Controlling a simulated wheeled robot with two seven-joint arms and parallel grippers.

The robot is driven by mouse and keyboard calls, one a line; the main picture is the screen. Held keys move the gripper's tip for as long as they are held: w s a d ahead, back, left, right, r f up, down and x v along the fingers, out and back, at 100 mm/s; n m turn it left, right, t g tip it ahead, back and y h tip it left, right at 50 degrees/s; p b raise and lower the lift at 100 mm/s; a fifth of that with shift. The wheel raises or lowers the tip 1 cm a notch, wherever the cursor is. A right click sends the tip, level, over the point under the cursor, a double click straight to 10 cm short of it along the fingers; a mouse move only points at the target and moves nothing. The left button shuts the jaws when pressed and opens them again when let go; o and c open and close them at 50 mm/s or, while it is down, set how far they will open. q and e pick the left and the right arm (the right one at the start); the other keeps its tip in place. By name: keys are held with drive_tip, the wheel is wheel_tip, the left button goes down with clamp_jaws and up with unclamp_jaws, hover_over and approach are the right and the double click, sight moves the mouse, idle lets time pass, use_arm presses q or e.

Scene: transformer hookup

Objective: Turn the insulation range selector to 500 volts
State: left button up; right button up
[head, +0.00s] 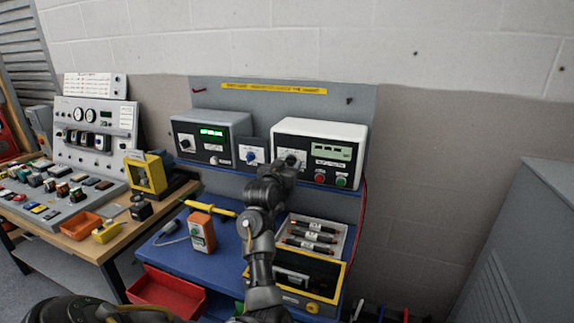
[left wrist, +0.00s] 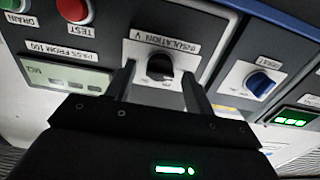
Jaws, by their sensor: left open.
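The insulation range selector (left wrist: 159,66) is a black knob on a white plate labelled "INSULATION V" in the left wrist view. It sits on the front of the white-topped tester (head: 322,150) at the back of the blue bench. My left gripper (left wrist: 157,82) is open, with one finger on each side of the knob and a gap visible around it. In the head view my left gripper (head: 283,170) is in front of the tester and covers part of the selector. The selector's scale numbers are too small or hidden to read. My right gripper is not in view.
A blue knob (left wrist: 260,84) on a separate small panel is beside the tester. Red (head: 320,179) and green (head: 341,182) buttons sit on the tester's lower front. A grey unit with a green display (head: 211,133) stands to the left. An orange handheld device (head: 201,232) stands on the bench.

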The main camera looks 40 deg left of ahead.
use_arm(q)
drive_tip(key=c, duration=1)
drive_tip(key=shift+o, duration=0.2)
